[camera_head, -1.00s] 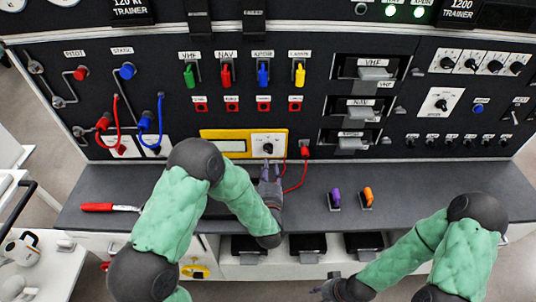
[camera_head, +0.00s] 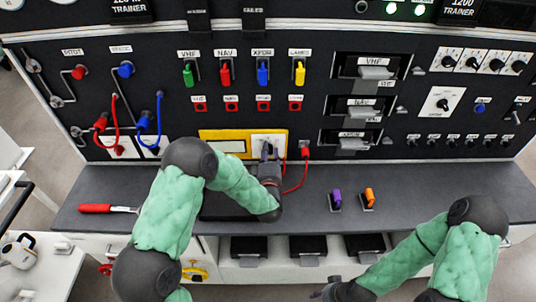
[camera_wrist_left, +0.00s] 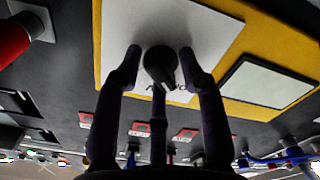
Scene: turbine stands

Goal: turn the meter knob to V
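The yellow meter (camera_head: 207,134) is mounted low on the black panel, with a grey display (camera_head: 230,146) on its left and a white knob plate on its right. In the left wrist view, the black meter knob (camera_wrist_left: 160,64) sits on the white plate (camera_wrist_left: 205,25). My left gripper (camera_head: 267,152) is at the plate and hides the knob in the head view.
A red plug (camera_head: 305,152) with a red cable is just right of the meter. A red-handled screwdriver (camera_head: 96,208) lies at the left of the grey shelf (camera_head: 300,200). Purple (camera_head: 336,198) and orange (camera_head: 369,195) items stand on the shelf at right.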

